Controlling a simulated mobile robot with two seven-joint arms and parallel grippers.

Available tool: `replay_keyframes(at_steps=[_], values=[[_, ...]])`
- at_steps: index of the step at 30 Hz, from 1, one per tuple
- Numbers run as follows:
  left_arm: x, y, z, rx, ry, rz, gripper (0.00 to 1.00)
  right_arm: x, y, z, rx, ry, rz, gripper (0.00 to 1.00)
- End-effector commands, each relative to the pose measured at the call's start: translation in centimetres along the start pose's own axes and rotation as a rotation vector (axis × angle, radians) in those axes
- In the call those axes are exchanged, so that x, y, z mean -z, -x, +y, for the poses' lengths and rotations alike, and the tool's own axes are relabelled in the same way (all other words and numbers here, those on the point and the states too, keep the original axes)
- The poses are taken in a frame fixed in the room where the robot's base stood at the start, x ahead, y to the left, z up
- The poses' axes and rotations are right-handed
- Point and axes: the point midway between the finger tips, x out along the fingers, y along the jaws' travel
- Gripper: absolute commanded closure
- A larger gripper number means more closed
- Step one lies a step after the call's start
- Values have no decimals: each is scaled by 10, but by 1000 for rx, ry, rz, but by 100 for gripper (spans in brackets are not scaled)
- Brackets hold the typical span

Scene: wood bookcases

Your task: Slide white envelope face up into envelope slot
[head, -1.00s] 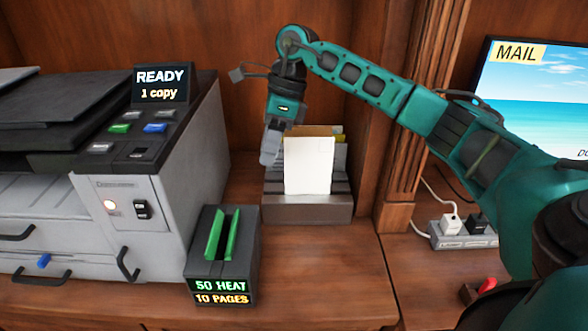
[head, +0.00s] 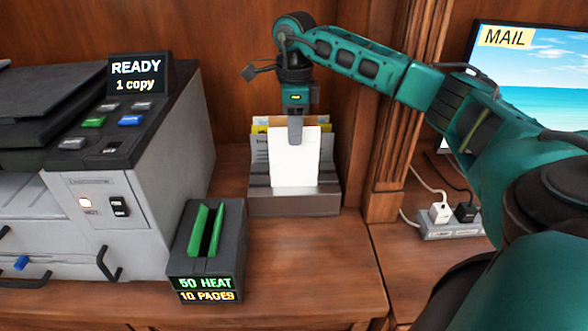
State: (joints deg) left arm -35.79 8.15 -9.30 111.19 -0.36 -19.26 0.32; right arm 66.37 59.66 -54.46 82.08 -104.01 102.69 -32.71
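The white envelope (head: 294,162) stands upright in the front of the grey envelope holder (head: 293,204), a plain white side towards me. Other papers (head: 262,150) stand behind it in the same holder. My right gripper (head: 296,132) points down at the envelope's top edge, with a grey finger in front of the white sheet. The other finger is hidden, so I cannot tell whether the gripper is closed on the envelope. The envelope's lower edge is hidden by the holder's front or rests at it; I cannot tell how deep it sits. My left gripper is out of view.
A grey printer (head: 130,180) fills the left. A dark box with green guides (head: 207,250) stands in front of the holder, to its left. A wooden post (head: 395,130), power strip (head: 450,226) and MAIL screen (head: 545,90) are at the right. Front desk space is clear.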

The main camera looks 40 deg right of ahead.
Motion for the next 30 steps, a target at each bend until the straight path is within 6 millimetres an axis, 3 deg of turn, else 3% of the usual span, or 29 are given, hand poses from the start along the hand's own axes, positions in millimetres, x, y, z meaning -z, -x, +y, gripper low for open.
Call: replay_keyframes(at_steps=[8, 17, 27, 30], values=[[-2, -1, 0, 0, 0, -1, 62, 0, -40, 1, -3, 0, 3, 67], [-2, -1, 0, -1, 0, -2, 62, -1, -44, 0, -1, 0, 0, 68], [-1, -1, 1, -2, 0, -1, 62, -1, -44, 0, -1, 1, 0, 100], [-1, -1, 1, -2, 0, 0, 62, -1, -44, 0, -1, 1, 0, 100]])
